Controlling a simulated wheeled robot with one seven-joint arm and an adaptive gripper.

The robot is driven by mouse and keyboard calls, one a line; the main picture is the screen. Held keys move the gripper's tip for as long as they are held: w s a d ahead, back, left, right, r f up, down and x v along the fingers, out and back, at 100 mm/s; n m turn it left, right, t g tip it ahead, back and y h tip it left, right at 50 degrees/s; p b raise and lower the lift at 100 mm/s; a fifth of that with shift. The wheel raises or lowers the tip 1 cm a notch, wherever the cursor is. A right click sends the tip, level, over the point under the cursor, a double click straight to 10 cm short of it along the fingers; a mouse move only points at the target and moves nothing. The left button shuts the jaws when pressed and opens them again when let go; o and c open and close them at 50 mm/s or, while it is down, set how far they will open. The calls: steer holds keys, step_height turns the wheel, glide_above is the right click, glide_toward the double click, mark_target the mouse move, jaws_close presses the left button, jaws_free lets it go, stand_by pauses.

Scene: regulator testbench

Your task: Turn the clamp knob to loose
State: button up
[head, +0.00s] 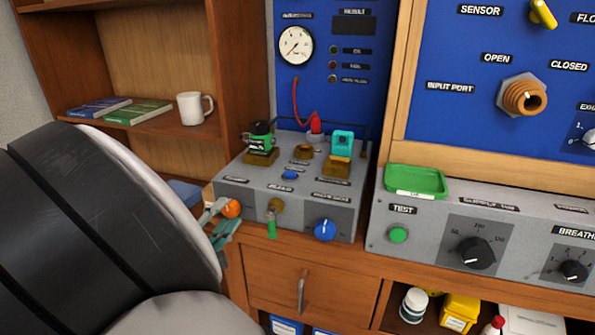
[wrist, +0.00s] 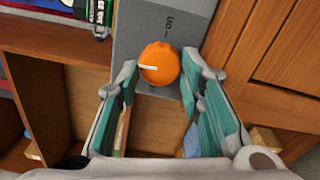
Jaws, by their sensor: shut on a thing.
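The clamp knob (wrist: 160,63) is a round orange knob on the side of a grey testbench box (wrist: 195,22). Its white pointer line points left in the wrist view. Partly hidden lettering is on the panel above it. The knob also shows in the head view (head: 231,208), at the left end of the grey box (head: 290,208). My gripper (wrist: 161,80) has its grey-tipped, teal-padded fingers on either side of the knob and is shut on it. In the head view my gripper (head: 224,222) is small, partly hidden behind my arm.
A green-handled valve (head: 271,225) and a blue knob (head: 325,230) are on the box front, right of my gripper. A drawer (head: 300,290) is below. A wooden shelf (head: 150,125) with books and a white mug (head: 194,108) stands at left.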

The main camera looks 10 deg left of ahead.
steer(key=n+p, duration=0.2)
steer(key=n, duration=0.2)
steer(key=shift+s+n, duration=0.15)
steer(key=shift+n, duration=0.25)
steer(key=n+p, duration=0.2)
steer(key=n, duration=0.2)
steer(key=shift+f+n, duration=0.15)
steer(key=shift+n, duration=0.15)
steer(key=n+p, duration=0.2)
steer(key=n, duration=0.2)
steer(key=shift+d+p, duration=0.1)
steer(key=shift+p, duration=0.3)
steer(key=shift+f+n+p, duration=0.1)
steer(key=shift+n+p, duration=0.75)
steer(key=shift+n, duration=1.15)
steer(key=shift+d, duration=0.1)
steer(key=o, duration=1.2)
steer(key=shift+c, duration=0.2)
